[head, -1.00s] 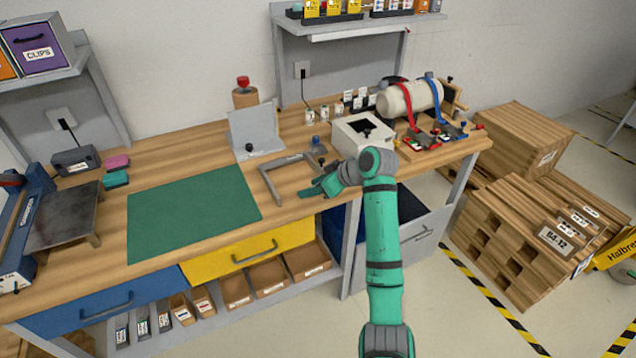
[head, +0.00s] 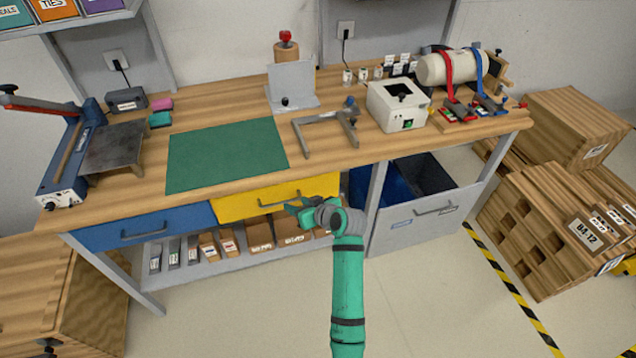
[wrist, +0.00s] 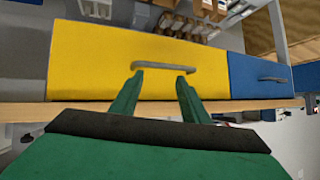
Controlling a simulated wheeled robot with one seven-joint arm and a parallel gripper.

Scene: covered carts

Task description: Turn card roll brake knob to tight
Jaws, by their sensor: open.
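A brown card roll (head: 291,71) stands at the back of the bench with a red knob (head: 285,38) on top, behind a grey upright plate. The knob's setting is too small to read. I cannot tell whether this is the brake knob; a small red knob (head: 522,104) also shows at the bench's right end. My gripper (head: 291,206) is in front of the yellow drawer, below the bench top and far from both knobs. In the wrist view, my gripper (wrist: 160,78) has its fingers apart and empty, near the yellow drawer's handle.
The yellow drawer (head: 235,205) and blue drawer (head: 180,222) are shut. A grey clamp frame (head: 300,140), a white box (head: 388,112) and a strapped white roll (head: 435,70) stand on the bench right of the green mat (head: 225,155). Floor in front is clear.

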